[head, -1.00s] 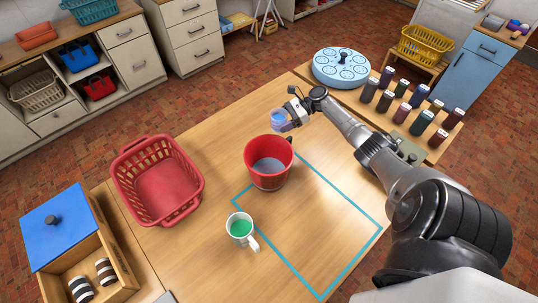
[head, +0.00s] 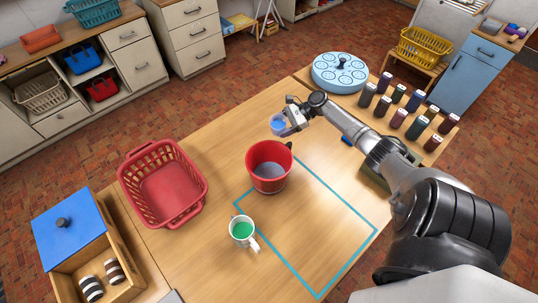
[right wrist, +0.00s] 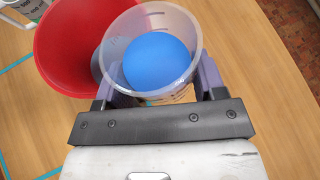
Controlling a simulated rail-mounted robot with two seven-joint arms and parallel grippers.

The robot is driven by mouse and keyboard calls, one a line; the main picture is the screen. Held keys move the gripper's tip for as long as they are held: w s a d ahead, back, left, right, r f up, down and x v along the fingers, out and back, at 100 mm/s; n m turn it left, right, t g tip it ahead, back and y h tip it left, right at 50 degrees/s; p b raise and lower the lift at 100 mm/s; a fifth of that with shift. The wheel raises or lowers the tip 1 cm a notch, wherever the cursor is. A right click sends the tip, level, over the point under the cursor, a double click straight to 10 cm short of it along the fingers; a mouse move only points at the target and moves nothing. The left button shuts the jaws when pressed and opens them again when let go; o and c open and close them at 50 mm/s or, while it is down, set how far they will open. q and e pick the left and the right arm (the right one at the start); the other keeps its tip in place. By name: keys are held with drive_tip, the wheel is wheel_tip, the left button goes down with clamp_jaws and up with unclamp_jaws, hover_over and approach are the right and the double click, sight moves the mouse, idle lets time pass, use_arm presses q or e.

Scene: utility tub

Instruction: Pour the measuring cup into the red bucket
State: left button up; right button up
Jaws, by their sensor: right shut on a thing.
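The measuring cup (head: 278,124) is a clear, frosted cup with a blue ball inside. My right gripper (head: 289,123) is shut on it, just beyond the red bucket's far rim in the head view. In the right wrist view the cup (right wrist: 193,72) sits between the fingers, its open mouth and the ball (right wrist: 157,61) showing. The red bucket (head: 268,182) stands upright on the wooden table, with a grey inside bottom. In the right wrist view the bucket (right wrist: 65,50) is left of the cup, partly hidden by it. My left gripper is not in view.
A white mug (head: 240,240) with green contents stands in front of the bucket. A red basket (head: 187,214) is to the left. A teal outline (head: 345,265) marks the table. Several dark bottles (head: 413,101) and a blue round tray (head: 325,80) stand at the back right.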

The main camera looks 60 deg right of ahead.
sight(279, 130)
drive_tip(key=shift+s+a+r+n+h+p, duration=0.15)
drive_tip(key=shift+a+r+n+h+p, duration=0.4)
drive_tip(key=shift+a+h+p, duration=0.3)
drive_tip(key=shift+s+a+r+n+h+p, duration=0.15)
drive_tip(key=shift+a+n+h+p, duration=0.1)
drive_tip(key=shift+h+p, duration=0.15)
drive_tip(key=shift+a+r+h+p, duration=0.25)
drive_tip(key=shift+a+h+p, duration=0.1)
drive_tip(key=shift+p, duration=0.15)
drive_tip(key=shift+a+r+n+h, duration=0.15)
drive_tip(key=shift+a+n+h, duration=0.1)
drive_tip(key=shift+n+h, duration=0.05)
drive_tip(key=shift+s+a+f+n+h, duration=0.15)
drive_tip(key=shift+f+n+h, duration=0.25)
drive_tip(key=shift+h, duration=0.2)
drive_tip(key=shift+r+h, duration=0.3)
idle(0.5)
drive_tip(key=shift+r+n+t+h, duration=0.2)
drive_tip(key=shift+n+t+h, duration=0.1)
drive_tip(key=shift+n, duration=0.1)
